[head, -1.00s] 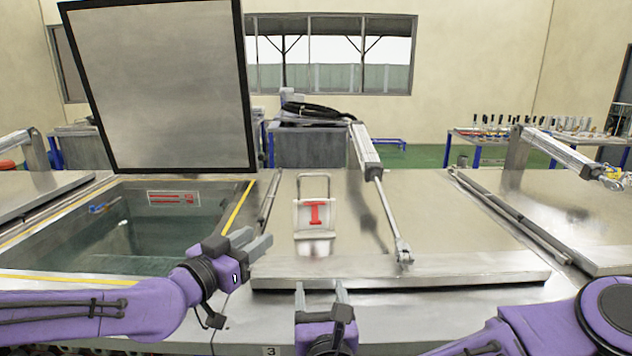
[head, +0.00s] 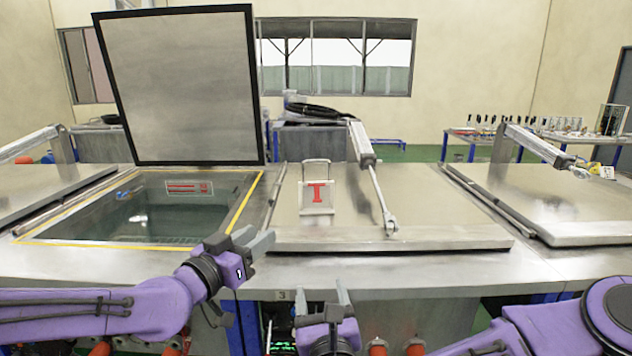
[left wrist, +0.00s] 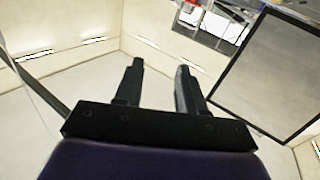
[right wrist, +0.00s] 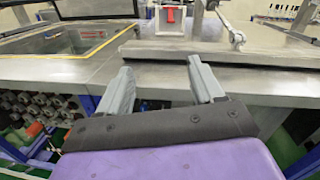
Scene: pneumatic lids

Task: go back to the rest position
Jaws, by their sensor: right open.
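My left gripper (head: 256,241) is in front of the tank bench, at the right end of the purple left arm. In the left wrist view its two dark fingers (left wrist: 158,85) stand apart with nothing between them. My right gripper (head: 337,302) is low in front of the bench's front edge. In the right wrist view its two grey fingers (right wrist: 160,85) are spread and empty, pointing at the bench front. Neither gripper touches a lid.
An open tank (head: 150,215) with a raised lid (head: 182,85) is at the left. A closed lid (head: 425,215) with a handle, a red-marked plate (head: 317,197) and a pneumatic cylinder (head: 361,143) lies in the middle. Another closed lid (head: 570,195) is at the right.

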